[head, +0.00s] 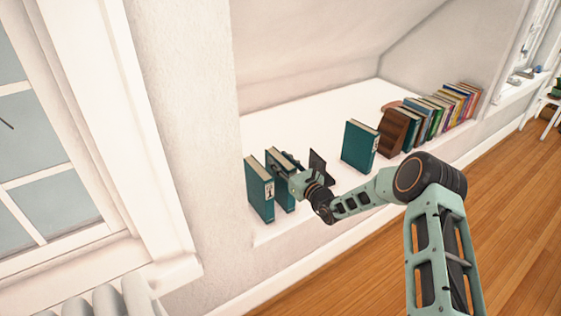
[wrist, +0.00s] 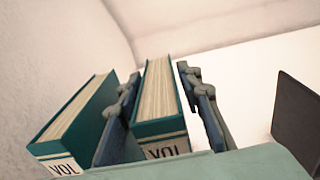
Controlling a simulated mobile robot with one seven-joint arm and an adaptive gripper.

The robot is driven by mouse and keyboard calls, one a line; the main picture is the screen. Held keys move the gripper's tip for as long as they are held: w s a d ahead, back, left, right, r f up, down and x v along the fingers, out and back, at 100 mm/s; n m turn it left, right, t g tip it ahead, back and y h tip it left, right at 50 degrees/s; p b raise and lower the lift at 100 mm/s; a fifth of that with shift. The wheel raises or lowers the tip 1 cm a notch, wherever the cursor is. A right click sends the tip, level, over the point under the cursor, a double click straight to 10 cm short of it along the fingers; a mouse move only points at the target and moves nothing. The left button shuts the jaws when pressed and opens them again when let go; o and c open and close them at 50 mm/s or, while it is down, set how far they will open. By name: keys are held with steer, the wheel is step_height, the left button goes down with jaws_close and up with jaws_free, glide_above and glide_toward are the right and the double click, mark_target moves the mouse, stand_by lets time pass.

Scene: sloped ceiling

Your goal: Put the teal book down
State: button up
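A teal book (head: 283,192) with a white label stands upright on the white ledge, second from the left. It also shows in the wrist view (wrist: 158,100), between the fingers of my gripper (wrist: 163,95). In the head view my gripper (head: 292,168) reaches this book from the right. The fingers lie along both covers, close against them near the tips; a thin gap shows beside the right finger lower down. Another teal book (head: 259,188) stands just left, beyond the left finger, and shows in the wrist view (wrist: 75,125). Whether the held book's base touches the ledge is hard to see.
A dark bookend (head: 319,167) stands right of my gripper. Further right are a separate teal book (head: 359,147), a brown wooden bookend (head: 392,131) and a row of coloured books (head: 445,112). The ledge (head: 290,128) is clear behind; a wall stands at left.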

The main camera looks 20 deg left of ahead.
steer(key=shift+o, duration=0.8)
steer(key=shift+r, duration=0.25)
steer(key=p+v, duration=0.3)
steer(key=v, duration=0.9)
steer(key=shift+f, duration=0.1)
